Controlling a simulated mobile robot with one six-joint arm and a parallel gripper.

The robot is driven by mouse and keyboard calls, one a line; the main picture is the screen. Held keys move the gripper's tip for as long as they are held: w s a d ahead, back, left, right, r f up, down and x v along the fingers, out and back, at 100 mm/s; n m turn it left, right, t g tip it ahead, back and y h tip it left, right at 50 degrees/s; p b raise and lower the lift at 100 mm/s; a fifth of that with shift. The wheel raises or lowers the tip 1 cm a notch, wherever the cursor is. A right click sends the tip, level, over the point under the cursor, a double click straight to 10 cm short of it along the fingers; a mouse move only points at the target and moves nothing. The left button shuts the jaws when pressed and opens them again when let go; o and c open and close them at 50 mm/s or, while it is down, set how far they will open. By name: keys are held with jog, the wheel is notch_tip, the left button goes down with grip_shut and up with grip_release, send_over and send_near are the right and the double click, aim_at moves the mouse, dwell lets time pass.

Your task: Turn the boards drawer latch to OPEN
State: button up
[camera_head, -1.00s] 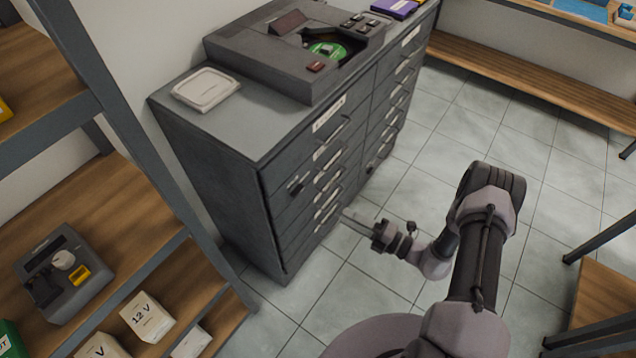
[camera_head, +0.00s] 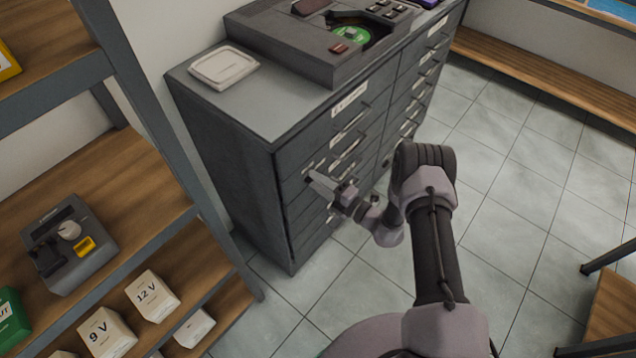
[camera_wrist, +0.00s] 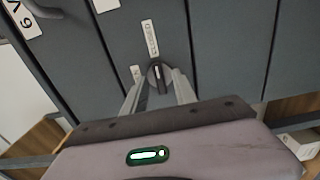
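The grey drawer cabinet (camera_head: 220,138) stands against the wall. In the wrist view the drawer latch (camera_wrist: 158,76) is a small dark round knob with a pale line on its grip. A label reading CLOSED (camera_wrist: 149,37) is on one side of it, and the line points roughly toward that label. A second small label (camera_wrist: 136,72) is partly hidden by a finger. My gripper (camera_wrist: 158,90) is open, with one finger on each side of the knob; I cannot tell whether they touch it. In the head view my gripper (camera_head: 322,184) is at the left column's front and partly hides the latch area.
A grey machine with a green disc (camera_head: 350,37) and a white tray (camera_head: 223,68) sit on the cabinet top. Drawer handles stick out near the gripper, one in the wrist view (camera_wrist: 40,8). Shelves with boxes (camera_head: 152,293) stand at left.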

jog(key=shift+c, duration=0.4)
grip_shut()
jog(key=shift+n, duration=0.3)
jog(key=shift+n+b, duration=2.25)
jog(key=shift+n, duration=6.35)
